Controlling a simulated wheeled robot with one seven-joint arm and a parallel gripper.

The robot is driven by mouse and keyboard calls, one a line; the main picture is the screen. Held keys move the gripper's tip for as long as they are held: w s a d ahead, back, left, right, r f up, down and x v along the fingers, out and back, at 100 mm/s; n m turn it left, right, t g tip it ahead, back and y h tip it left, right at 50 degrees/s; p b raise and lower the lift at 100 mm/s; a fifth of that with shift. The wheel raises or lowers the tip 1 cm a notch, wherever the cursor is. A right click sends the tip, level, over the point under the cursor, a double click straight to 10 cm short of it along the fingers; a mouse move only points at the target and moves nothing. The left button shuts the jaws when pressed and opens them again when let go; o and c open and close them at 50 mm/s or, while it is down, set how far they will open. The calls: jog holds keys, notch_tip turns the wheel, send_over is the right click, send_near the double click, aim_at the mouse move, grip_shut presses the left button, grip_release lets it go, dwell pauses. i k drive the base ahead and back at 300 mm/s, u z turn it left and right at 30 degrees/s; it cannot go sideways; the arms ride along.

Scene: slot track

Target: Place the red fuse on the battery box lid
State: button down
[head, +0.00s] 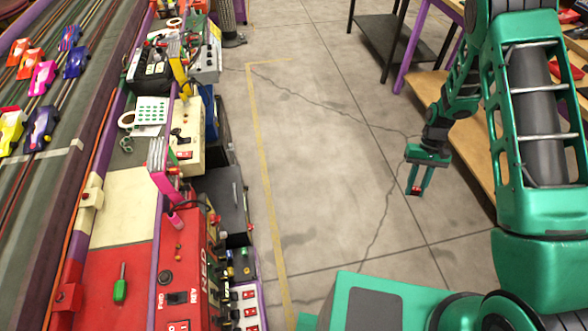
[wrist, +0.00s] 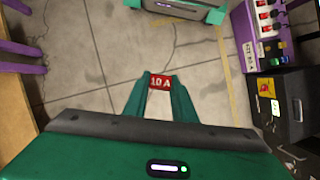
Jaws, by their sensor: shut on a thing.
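My gripper (head: 416,180) hangs over open floor to the right of the track benches in the head view. Its fingertips are shut on the red fuse (head: 415,191), a small red piece. In the wrist view the fuse (wrist: 161,83) shows the marking "10 A" and sits between the two green fingertips (wrist: 160,88). A dark box (head: 222,200) with a handle on its lid, which looks like the battery box, stands beside the benches, well left of my gripper. In the wrist view a black box (wrist: 288,98) with a yellow warning label is at the right.
A red control box (head: 183,275) and a cream switch box (head: 187,135) stand on the bench left of the dark box. A switch strip (head: 247,305) is below it. Wooden shelving (head: 455,125) is at the right. The floor between (head: 330,160) is clear.

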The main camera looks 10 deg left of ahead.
aim_at(223, 193)
jog(key=u, duration=0.05)
jog(key=i, duration=1.8)
jog(key=u, duration=2.2)
jog(key=k, duration=0.7)
jog(key=z, duration=0.05)
jog(key=i, duration=0.6)
jog(key=z, duration=0.05)
